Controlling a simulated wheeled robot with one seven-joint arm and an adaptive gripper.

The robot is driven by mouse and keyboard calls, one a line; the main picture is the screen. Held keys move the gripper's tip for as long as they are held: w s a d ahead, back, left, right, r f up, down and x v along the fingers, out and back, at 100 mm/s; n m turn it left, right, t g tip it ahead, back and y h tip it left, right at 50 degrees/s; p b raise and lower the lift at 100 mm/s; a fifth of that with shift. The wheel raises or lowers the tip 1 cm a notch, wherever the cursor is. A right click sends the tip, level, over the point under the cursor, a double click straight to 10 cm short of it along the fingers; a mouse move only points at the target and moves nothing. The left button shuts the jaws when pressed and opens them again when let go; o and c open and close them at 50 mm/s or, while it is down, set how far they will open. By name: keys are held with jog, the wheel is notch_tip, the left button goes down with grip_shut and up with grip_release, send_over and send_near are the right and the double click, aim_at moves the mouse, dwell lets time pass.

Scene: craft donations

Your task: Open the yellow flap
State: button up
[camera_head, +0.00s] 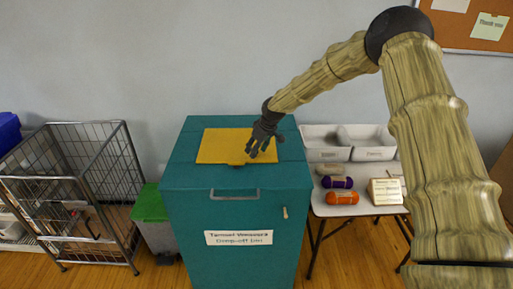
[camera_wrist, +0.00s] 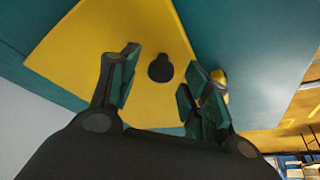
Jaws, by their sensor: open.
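The yellow flap (camera_head: 217,146) lies flat on the top of a teal donation bin (camera_head: 185,165), and looks shut. I cannot tell whether the fingertips touch the flap.
A small table (camera_head: 330,208) with white trays (camera_head: 325,150), purple yarn (camera_head: 337,183) and orange yarn (camera_head: 342,198) stands right of the bin. A green-lidded bin (camera_head: 149,205) and a wire cart (camera_head: 85,190) stand left. A grey handle (camera_head: 235,194) is on the bin's front.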

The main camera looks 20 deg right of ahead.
jog(key=shift+f, duration=0.2)
grip_shut()
dwell(0.3)
